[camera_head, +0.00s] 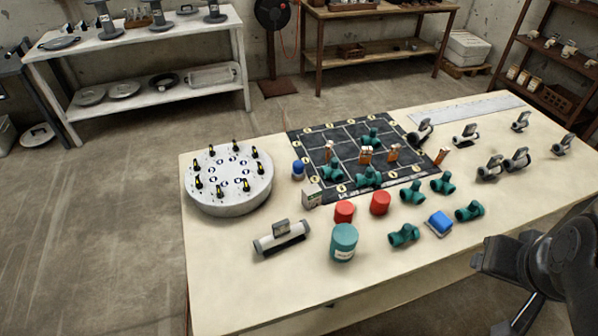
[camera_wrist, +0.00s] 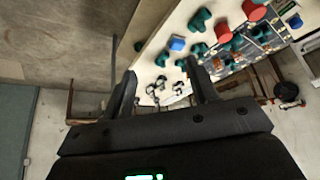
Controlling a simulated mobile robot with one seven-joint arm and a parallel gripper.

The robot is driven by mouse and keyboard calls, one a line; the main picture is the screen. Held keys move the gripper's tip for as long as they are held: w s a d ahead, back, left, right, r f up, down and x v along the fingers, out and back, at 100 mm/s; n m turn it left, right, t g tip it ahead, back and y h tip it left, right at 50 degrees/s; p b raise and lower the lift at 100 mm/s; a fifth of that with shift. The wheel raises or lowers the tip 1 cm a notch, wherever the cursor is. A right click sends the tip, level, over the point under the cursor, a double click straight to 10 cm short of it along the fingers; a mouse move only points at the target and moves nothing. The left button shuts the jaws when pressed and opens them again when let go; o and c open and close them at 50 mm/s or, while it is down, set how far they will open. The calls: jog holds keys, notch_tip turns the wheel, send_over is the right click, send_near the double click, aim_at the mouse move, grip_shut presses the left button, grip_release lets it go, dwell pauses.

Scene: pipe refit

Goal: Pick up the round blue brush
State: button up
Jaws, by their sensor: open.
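The round blue brush (camera_head: 298,170) stands on the table between the round grey fixture (camera_head: 230,205) and the dark grid mat (camera_head: 300,148). A small blue shape at the upper right of the wrist view looks like the same brush (camera_wrist: 296,21). My gripper (camera_wrist: 160,68) is open, with nothing between its fingers, and is well away from the brush. In the head view my dark arm is at the lower right, beyond the table's front right edge. A blue block-shaped item (camera_head: 439,222) lies among green pipe fittings (camera_head: 404,235); it also shows in the wrist view (camera_wrist: 177,43).
Near the brush stand a small white box (camera_head: 312,195), red cylinders (camera_head: 344,212) and a teal can (camera_head: 344,243). Grey clamps (camera_head: 490,167) stand at the right. The table's front left corner is clear.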

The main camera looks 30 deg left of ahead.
dwell(0.4)
jog(key=shift+o, duration=1.1)
